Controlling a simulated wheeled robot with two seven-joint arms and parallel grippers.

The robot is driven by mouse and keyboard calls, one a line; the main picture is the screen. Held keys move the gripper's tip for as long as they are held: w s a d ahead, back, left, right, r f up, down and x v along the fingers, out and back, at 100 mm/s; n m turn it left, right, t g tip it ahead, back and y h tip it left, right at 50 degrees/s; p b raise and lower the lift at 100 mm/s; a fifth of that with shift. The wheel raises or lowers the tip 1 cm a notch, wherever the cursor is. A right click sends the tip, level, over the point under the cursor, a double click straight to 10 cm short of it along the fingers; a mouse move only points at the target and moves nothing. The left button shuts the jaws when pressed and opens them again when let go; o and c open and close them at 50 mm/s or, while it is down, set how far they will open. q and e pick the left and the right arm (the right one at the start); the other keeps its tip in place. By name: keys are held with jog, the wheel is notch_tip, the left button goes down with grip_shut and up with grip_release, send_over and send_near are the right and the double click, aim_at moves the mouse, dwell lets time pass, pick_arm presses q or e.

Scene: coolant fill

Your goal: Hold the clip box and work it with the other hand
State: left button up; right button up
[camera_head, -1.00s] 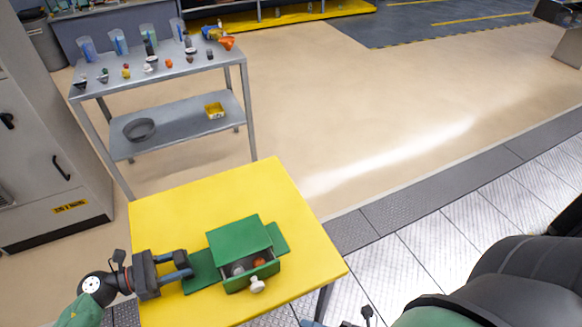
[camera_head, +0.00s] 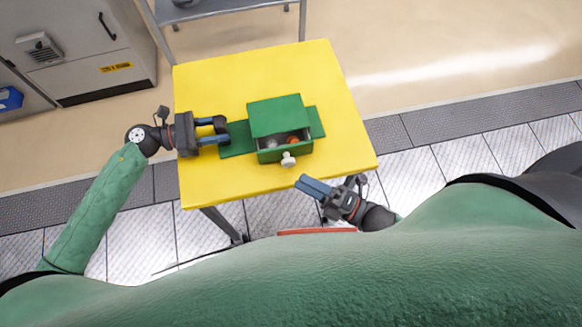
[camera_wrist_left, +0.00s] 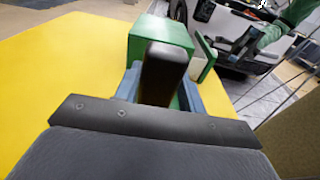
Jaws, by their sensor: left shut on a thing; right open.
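The green clip box (camera_head: 278,117) sits on the yellow table, with its drawer (camera_head: 285,150) pulled partly out toward me. A white knob (camera_head: 288,160) is on the drawer front. A grey thing and an orange thing (camera_head: 293,139) lie inside the drawer. My left gripper (camera_head: 224,130) is shut on the box's left base flange (camera_head: 238,140). In the left wrist view the box (camera_wrist_left: 160,35) stands just beyond the fingers, which partly hide it. My right gripper (camera_head: 306,187) is at the table's front edge, below and right of the knob, apart from it, and open.
The yellow table (camera_head: 220,85) is clear behind the box and to its right. A grey metal shelf unit (camera_head: 240,12) stands beyond the table. A grey cabinet (camera_head: 75,45) is at the back left. A red bar (camera_head: 316,231) shows below the table's front edge.

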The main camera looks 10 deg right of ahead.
jog(key=s+a+r+m+t+h, duration=0.1)
jog(key=s+a+r+m+t, duration=0.3)
jog(key=m, duration=0.5)
jog(key=s+a+r+m+t+h, duration=0.25)
jog(key=a+m, duration=0.35)
jog(key=m, duration=0.4)
jog(key=w+d+f+m+g+h, duration=0.1)
jog(key=d+f+m+h, duration=0.6)
jog(key=f+m+h, duration=0.4)
jog(key=shift+n+h, duration=0.4)
jog(key=shift+h, duration=0.15)
jog(key=w, duration=0.7)
jog(key=w+r, duration=0.1)
jog(key=w, duration=0.3)
jog(key=shift+w, duration=0.2)
